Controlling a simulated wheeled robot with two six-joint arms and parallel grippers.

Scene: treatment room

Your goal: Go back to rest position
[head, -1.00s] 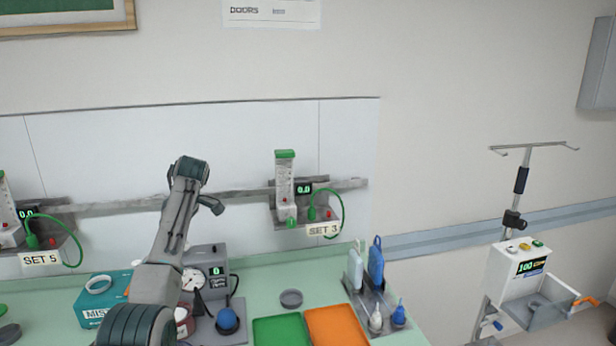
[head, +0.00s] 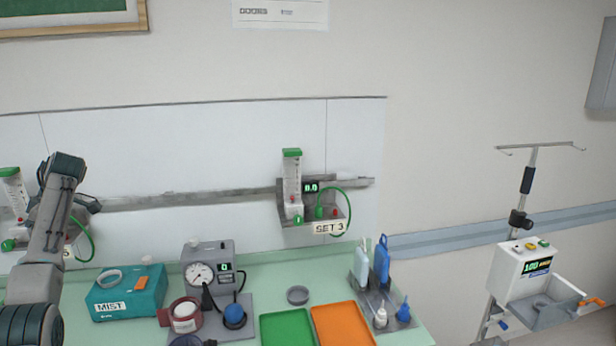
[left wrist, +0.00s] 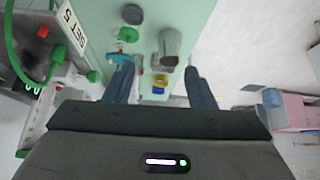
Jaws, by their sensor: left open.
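My left arm comes in from the left in the head view, raised in front of the wall panel. Its gripper (head: 88,204) is near the left flowmeter unit, well above the counter. In the left wrist view the two fingers of the left gripper (left wrist: 160,88) are spread apart with nothing between them; the counter lies beyond and below. My right gripper is not in either view.
The green counter (head: 265,268) holds a teal MIST box (head: 128,292), a gauge device (head: 208,268), a green tray (head: 287,328) and an orange tray (head: 342,326). The SET 3 flowmeter (head: 293,188) is on the wall rail. A wheeled stand (head: 522,275) is at right.

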